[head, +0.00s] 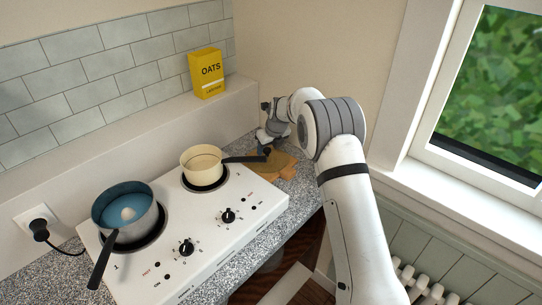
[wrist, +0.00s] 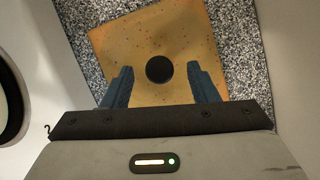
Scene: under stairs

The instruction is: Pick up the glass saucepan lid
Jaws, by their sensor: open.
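The lid's round black knob (wrist: 159,69) shows in the wrist view above a wooden board (wrist: 115,45). The clear glass around the knob cannot be made out. My gripper (wrist: 159,72) is open, with one dark finger on each side of the knob and a gap on both sides. In the head view my gripper (head: 268,136) is at the far end of the counter, over the board (head: 285,168). The lid cannot be told apart there, behind the pan handle and my gripper.
A cream saucepan (head: 203,160) stands on the rear burner of the white hob (head: 225,195), its dark handle pointing toward the board. A blue-lined pan (head: 125,208) with a pale round thing inside stands on the other burner. An oats box (head: 207,73) stands on the ledge. A window is right.

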